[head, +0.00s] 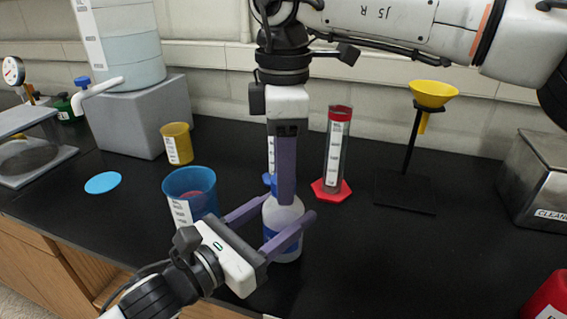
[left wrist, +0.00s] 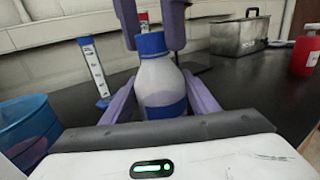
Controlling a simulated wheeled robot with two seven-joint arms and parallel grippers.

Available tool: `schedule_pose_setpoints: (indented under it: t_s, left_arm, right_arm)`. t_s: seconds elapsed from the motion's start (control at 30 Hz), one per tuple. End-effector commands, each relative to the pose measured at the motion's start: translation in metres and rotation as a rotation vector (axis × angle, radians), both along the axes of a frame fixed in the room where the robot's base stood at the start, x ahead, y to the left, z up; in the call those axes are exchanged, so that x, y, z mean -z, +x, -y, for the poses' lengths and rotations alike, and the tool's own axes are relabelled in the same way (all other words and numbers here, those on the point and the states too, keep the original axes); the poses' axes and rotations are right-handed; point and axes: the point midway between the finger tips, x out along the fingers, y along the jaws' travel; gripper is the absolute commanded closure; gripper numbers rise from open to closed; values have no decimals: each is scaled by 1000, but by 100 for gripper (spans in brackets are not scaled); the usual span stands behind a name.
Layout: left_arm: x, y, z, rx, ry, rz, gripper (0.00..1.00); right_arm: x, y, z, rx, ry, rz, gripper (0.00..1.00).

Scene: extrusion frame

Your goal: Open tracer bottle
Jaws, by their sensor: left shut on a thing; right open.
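The tracer bottle (head: 284,238), pale and translucent with a blue label, stands upright on the black bench. My left gripper (head: 279,216) is shut on its body, one finger on each side. Its blue cap (head: 267,180) is mostly hidden in the head view behind my right gripper (head: 283,195), which points down from above. In the left wrist view the cap (left wrist: 151,44) is on the bottle (left wrist: 160,84), and the open purple fingers of my right gripper (left wrist: 150,25) straddle it at its upper part. I cannot tell whether they touch it.
A blue cup (head: 190,190) stands close left of the bottle, with a yellow cup (head: 177,143) behind. A red-capped cylinder (head: 334,150) and a yellow funnel (head: 433,93) on a stand are behind right. A metal box (head: 535,180) and red container (head: 548,297) are far right.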

Motion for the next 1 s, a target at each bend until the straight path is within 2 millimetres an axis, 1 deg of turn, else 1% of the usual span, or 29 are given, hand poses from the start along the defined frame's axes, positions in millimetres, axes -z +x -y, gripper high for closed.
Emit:
schedule_pose_setpoints:
  t_s: [0.07,0.17,0.3,0.33,0.57,0.67,0.77,1.0]
  left_arm:
    - [0,0,0,0,1,0,100]
    - [0,0,0,0,1,0,100]
    - [0,0,0,0,1,0,100]
    - [0,0,0,0,1,0,100]
    - [0,0,0,0,1,1,100]
    - [0,0,0,0,1,1,100]
    - [0,0,0,0,1,1,100]
    - [0,0,0,0,1,1,100]
  right_arm:
    - [0,0,0,0,0,0,54]
    - [0,0,0,0,0,0,69]
    - [0,0,0,0,0,0,93]
    - [0,0,0,0,0,0,97]
    - [-1,0,0,-14,0,0,98]
    - [-1,0,0,-107,2,-1,98]
    - [-1,0,-1,-300,3,0,98]
    - [-1,0,-1,-866,2,1,98]
